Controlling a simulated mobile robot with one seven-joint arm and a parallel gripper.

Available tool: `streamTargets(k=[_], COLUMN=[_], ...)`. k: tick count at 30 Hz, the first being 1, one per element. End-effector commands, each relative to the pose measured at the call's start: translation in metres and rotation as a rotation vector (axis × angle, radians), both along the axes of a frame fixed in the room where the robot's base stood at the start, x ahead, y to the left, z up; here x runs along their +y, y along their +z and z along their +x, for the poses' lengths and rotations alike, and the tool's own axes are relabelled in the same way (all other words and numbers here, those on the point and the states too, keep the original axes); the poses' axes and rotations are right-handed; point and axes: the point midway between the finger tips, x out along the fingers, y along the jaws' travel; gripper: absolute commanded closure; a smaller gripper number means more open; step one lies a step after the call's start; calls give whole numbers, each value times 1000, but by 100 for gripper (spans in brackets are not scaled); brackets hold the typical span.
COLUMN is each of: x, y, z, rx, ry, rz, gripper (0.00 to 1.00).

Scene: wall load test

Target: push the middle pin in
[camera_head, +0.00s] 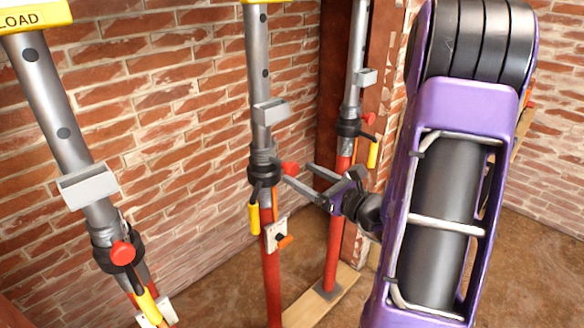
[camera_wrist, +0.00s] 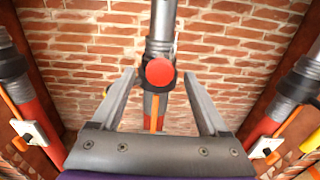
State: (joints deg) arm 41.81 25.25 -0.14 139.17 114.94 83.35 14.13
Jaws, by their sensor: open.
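The middle pin has a red round head (camera_head: 290,169) at the black collar of the middle prop (camera_head: 262,120). In the wrist view the red pin head (camera_wrist: 160,72) faces the camera, centred between and just beyond the fingertips. My gripper (camera_head: 297,176) is open, with its two fingers spread and pointing at the middle collar. In the wrist view my gripper (camera_wrist: 158,78) holds nothing between its fingers. The fingertips are close to the pin head; whether they touch the collar cannot be told. How far the pin sits in its hole is hidden.
A left prop (camera_head: 75,160) with its own red pin head (camera_head: 122,253) stands nearer. A right prop (camera_head: 356,70) with a red pin (camera_head: 369,118) stands behind my arm. Yellow handles (camera_head: 254,219) hang below the collars. A brick wall (camera_head: 180,100) is behind.

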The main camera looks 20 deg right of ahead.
Motion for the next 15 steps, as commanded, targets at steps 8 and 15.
streamTargets(k=[8,15], x=[14,16], y=[0,0], z=[33,38], rx=[0,0], ry=[1,0], rz=[0,0], gripper=[22,22])
